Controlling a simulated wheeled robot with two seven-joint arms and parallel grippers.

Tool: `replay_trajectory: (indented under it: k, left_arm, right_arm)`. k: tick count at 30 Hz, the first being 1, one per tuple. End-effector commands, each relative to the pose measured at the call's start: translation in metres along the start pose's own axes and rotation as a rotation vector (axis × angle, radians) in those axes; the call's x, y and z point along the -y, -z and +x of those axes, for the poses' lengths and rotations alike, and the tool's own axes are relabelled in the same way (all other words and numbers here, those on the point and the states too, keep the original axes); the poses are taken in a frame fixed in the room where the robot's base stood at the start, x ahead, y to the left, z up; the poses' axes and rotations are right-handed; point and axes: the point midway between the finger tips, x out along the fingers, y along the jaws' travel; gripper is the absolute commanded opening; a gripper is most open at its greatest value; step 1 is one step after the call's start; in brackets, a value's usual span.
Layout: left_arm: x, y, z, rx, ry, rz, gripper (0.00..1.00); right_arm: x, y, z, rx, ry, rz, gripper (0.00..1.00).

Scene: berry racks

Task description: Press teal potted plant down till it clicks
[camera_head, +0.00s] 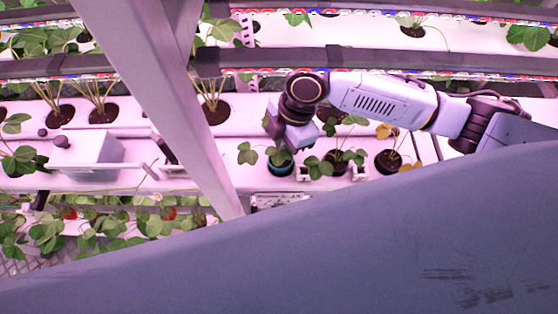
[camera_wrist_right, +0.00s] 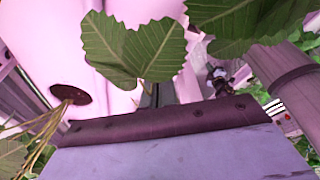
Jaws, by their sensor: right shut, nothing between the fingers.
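The teal pot (camera_head: 280,168) holds a small plant with a few green leaves (camera_head: 279,155) and stands at the front edge of a white rack channel in the head view. My right arm reaches in from the right, and my right gripper (camera_head: 276,135) is just behind and above the teal pot's plant. It is shut and holds nothing. Leaves partly cover its tips, so I cannot tell whether it touches the pot. In the right wrist view large leaves (camera_wrist_right: 135,48) hang in front of the camera, and the teal pot does not show. My left gripper is out of view.
Two dark pots with plants (camera_head: 335,162) (camera_head: 388,162) stand right of the teal pot. A grey slanted post (camera_head: 170,90) is on the left, beside a white box (camera_head: 88,153). Strawberry plants grow on a lower level. A dark planting hole (camera_wrist_right: 71,94) shows in the right wrist view.

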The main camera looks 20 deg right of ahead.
Motion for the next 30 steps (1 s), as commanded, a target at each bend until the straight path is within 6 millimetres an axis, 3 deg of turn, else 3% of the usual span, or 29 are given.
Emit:
replay_trajectory:
  k: [30]
  left_arm:
    - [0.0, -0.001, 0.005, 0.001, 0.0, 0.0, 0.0]
  right_arm:
    - [0.0, -0.004, 0.015, 0.0, 0.0, 0.0, 0.0]
